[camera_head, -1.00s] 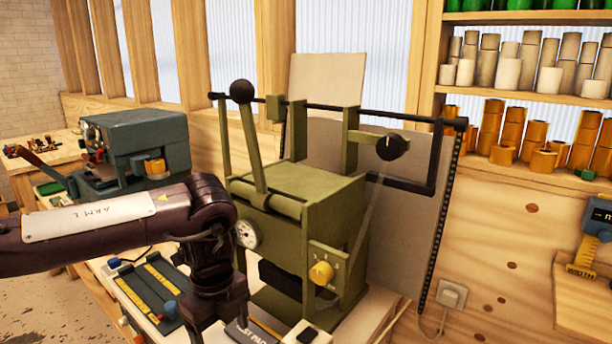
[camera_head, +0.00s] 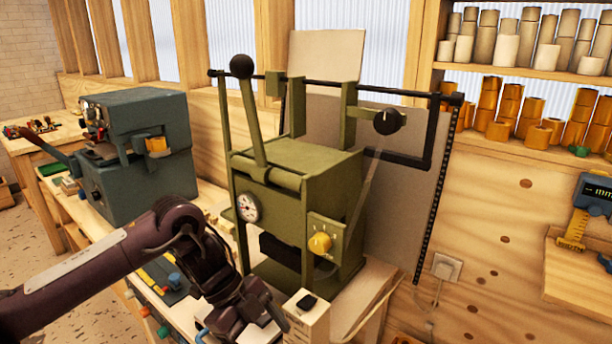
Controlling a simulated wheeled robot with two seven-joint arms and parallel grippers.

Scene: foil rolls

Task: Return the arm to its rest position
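My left arm (camera_head: 110,255) comes in from the lower left, dark with a pale label plate. It bends down at the elbow in front of the olive-green press (camera_head: 305,205). Its lower end, with the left gripper (camera_head: 245,318), is at the bottom edge, over the bench front beside a small pale box with a black top (camera_head: 306,312). The fingers are partly cut off and dark, so I cannot tell whether they are open or hold anything. My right arm and gripper are not in view.
The press has an upright lever with a black ball (camera_head: 241,66), a gauge (camera_head: 247,207) and a yellow knob (camera_head: 319,243). A teal machine (camera_head: 145,110) stands behind left. Shelves of rolls (camera_head: 545,78) are at right. A caliper (camera_head: 590,205) is at the right edge.

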